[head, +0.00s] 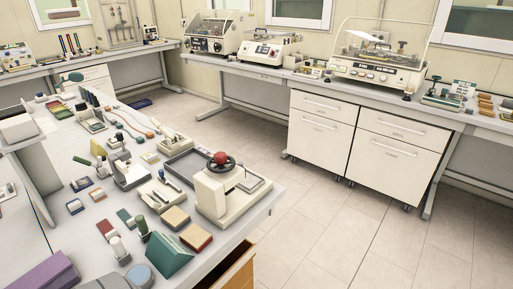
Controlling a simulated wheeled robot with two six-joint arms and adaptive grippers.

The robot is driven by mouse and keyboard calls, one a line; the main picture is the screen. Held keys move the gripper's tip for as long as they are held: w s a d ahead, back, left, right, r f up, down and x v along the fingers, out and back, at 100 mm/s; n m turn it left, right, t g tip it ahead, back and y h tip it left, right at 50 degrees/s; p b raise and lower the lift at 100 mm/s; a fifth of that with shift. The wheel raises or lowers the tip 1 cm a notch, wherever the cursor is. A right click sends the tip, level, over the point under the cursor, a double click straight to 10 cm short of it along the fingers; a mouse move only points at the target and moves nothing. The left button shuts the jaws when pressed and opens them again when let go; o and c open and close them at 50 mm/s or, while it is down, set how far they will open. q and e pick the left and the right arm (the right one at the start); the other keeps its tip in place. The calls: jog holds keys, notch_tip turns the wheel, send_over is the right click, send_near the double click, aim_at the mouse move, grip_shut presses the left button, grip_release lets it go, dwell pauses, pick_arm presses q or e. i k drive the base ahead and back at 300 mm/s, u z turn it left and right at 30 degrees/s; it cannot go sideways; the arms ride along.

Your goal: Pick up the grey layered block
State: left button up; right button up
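I cannot single out a grey layered block for certain among the many small pieces on the left workbench (85,235). Neither looks grey. Neither of my grippers is in view.
An open wooden drawer (232,268) juts out below. Tiled floor (300,215) is clear before white cabinets (345,140).

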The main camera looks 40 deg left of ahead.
aim_at(175, 217)
jog(key=i, duration=2.4)
jog(key=u, duration=3.4)
jog(key=i, duration=0.65)
